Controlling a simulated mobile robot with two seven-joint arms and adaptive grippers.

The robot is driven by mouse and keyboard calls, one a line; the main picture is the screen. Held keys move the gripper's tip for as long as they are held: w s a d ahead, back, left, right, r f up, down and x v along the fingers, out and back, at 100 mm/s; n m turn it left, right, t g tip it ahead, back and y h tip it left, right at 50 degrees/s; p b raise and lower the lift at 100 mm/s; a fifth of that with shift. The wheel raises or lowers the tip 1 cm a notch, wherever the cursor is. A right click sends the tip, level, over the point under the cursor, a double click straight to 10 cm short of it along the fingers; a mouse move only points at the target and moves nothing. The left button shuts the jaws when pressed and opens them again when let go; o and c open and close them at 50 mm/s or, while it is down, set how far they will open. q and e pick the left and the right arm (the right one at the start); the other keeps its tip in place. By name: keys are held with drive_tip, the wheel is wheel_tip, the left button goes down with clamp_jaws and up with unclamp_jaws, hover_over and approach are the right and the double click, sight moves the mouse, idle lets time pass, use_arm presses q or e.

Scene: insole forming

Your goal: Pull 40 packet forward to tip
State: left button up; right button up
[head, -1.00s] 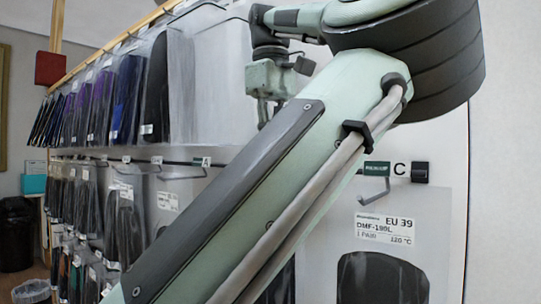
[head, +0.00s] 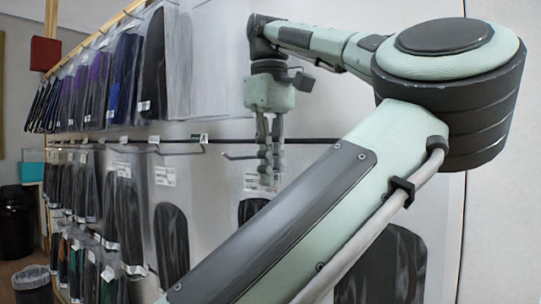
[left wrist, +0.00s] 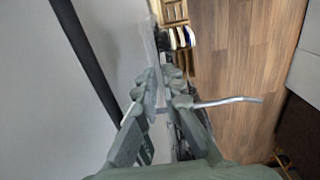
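My left gripper (head: 268,165) points down beside a hook (head: 238,157) on the rail in the head view. A clear packet (head: 252,182) with a white label and a dark insole hangs below, partly hidden by my fingers and arm; I cannot read its size. In the left wrist view my left gripper (left wrist: 164,88) has its fingers on either side of a thin pale sheet edge, with a narrow gap between the tips. A metal hook (left wrist: 228,102) sticks out to the right there. I do not see a firm grip. My right gripper is out of view.
Hooks with several insole packets (head: 170,235) line the lower rail at left, with another packet row (head: 125,75) above. A packet (head: 395,260) at right is partly behind my forearm. A bin (head: 32,280) stands on the floor at lower left.

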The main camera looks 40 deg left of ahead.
use_arm(q)
drive_tip(key=shift+f, duration=0.35)
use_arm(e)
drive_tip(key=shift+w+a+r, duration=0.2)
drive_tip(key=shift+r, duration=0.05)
use_arm(q)
drive_tip(key=shift+c, duration=0.3)
clamp_jaws()
